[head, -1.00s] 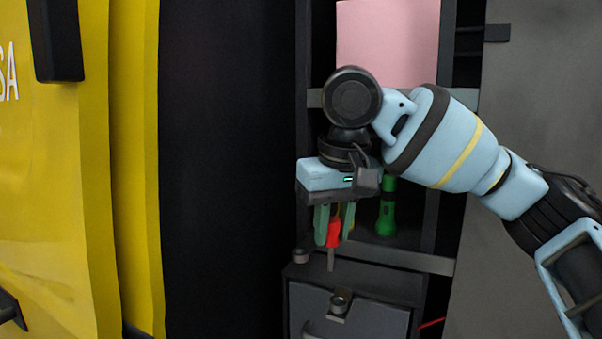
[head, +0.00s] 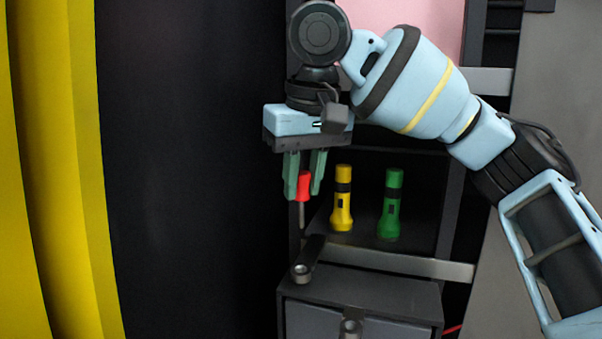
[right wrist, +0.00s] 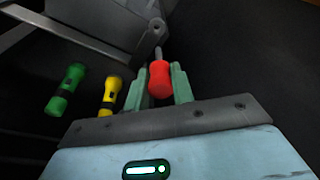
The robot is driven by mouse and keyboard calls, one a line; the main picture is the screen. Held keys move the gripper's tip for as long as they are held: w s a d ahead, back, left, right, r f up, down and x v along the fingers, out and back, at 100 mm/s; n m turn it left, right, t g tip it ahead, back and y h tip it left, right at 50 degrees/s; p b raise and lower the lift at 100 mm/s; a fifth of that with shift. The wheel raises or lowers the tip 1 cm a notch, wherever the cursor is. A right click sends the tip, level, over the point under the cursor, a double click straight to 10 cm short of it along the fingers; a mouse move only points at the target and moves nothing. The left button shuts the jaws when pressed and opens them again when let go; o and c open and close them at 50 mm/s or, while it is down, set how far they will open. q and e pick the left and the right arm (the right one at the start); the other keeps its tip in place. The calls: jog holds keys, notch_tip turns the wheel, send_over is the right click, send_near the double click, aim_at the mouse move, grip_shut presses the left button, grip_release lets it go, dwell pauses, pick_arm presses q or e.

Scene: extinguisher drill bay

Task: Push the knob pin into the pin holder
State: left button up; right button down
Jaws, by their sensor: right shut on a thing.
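The knob pin (head: 303,187) has a red knob and a thin metal shaft. My right gripper (head: 303,190) is shut on the red knob, with the shaft pointing down in the head view. In the right wrist view the knob pin (right wrist: 159,80) shows between the fingers of my right gripper (right wrist: 160,73). A small dark ring on a bracket, apparently the pin holder (head: 302,271), sits at the top left of the grey box. The shaft tip appears above this ring and apart from it; the depth gap is hard to tell. My left gripper is out of view.
A yellow flashlight (head: 342,200) and a green flashlight (head: 390,205) stand upright on the shelf right of the gripper. A metal rail (head: 400,263) crosses the shelf front. A second ring (head: 350,325) is on the box front. The dark space to the left is clear.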

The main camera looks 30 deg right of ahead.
aim_at(304, 199)
jog(key=shift+x, duration=1.15)
jog(key=shift+s+f, duration=0.1)
jog(key=shift+f, duration=1.45)
jog(key=s+x, duration=0.1)
jog(key=x, duration=0.5)
jog(key=shift+s+f, duration=0.15)
jog(key=shift+f, duration=0.4)
dwell(2.9)
jog(key=c, duration=1.1)
grip_release()
jog(key=shift+v, duration=3.95)
